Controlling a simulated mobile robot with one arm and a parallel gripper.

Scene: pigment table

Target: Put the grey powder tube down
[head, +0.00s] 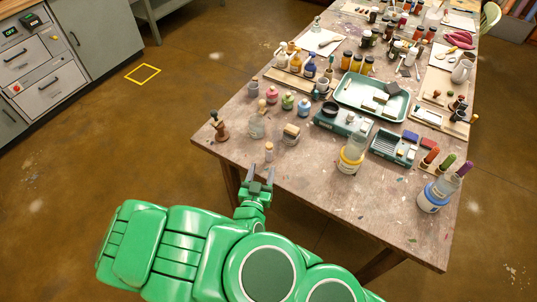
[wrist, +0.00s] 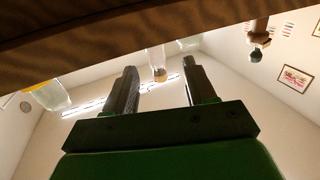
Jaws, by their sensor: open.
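A small upright tube (head: 268,154) with a tan top stands on the table (head: 235,148) near its front edge. It looks like the grey powder tube, but its contents are too small to tell. My gripper (head: 261,171) is open and empty, at the front edge just on the near side of the tube. In the wrist view, which looks upside down, my gripper's two fingers (wrist: 158,68) stand apart. The tube (wrist: 157,55) shows beyond them, between the fingertips, with clear space around it.
A wooden-based tool (head: 220,132) stands at the left corner. The front strip between tube and bottle is mostly clear.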

